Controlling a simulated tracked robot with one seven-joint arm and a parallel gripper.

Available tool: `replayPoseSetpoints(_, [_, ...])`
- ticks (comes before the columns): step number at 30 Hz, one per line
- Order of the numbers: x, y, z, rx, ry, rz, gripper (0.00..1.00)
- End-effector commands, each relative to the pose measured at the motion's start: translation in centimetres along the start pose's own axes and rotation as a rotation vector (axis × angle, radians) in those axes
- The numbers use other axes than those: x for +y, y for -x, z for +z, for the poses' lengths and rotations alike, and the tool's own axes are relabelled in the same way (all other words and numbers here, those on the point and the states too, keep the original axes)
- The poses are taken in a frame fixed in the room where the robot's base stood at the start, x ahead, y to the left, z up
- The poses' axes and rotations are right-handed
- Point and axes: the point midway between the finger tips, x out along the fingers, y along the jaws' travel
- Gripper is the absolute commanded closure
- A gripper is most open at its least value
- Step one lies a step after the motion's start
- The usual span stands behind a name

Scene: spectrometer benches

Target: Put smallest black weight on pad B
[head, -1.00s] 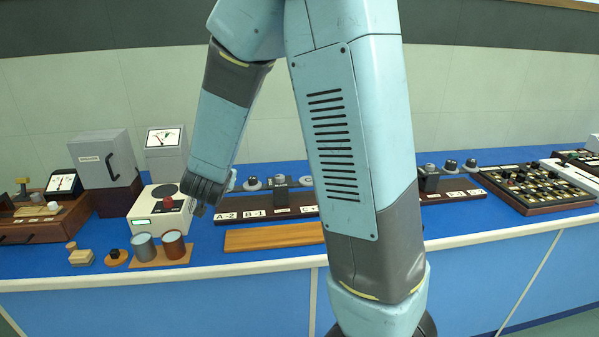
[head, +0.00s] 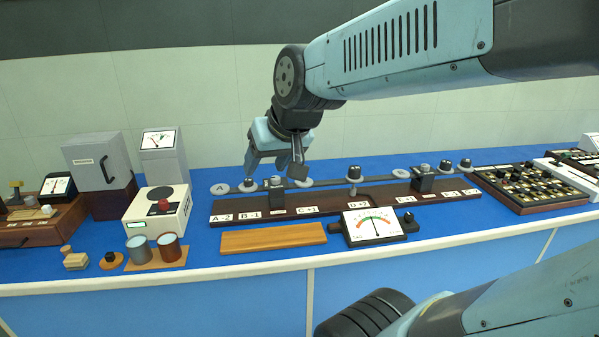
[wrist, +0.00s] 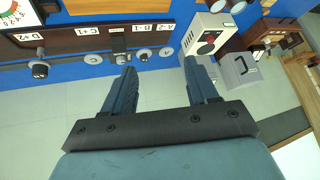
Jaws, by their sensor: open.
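My gripper (head: 274,168) is open and empty, hanging over the left part of a grey bar with round pads. Its fingers also show apart in the wrist view (wrist: 159,68). Pad A (head: 220,189) is a bare disc at the bar's left end. The disc beside it, behind the B-1 label, carries a small dark-topped piece (head: 248,184). A bare disc (head: 303,183) lies right of the gripper. Another dark-topped weight (head: 354,173) stands behind D+2, and two more (head: 446,166) (head: 465,163) stand at the right. I cannot tell which is smallest.
A long brown labelled board (head: 330,207) runs before the bar, with upright blocks on it. A wooden plank (head: 272,238) and a dial meter (head: 374,226) lie in front. A white device (head: 158,217), two cups (head: 157,248) and a grey box (head: 98,160) stand left.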

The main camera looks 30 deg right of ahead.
Motion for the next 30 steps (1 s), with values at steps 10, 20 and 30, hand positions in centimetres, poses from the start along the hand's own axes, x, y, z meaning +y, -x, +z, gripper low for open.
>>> replayPoseSetpoints(10, [2.8, 4.4, 5.3, -0.124, 0.029, 0.125, 0.42])
replayPoseSetpoints(20, [2.9, 4.5, 5.4, -0.128, 0.03, 0.127, 0.42])
replayPoseSetpoints(30, [2.9, 4.5, 5.4, -0.128, 0.03, 0.127, 0.42])
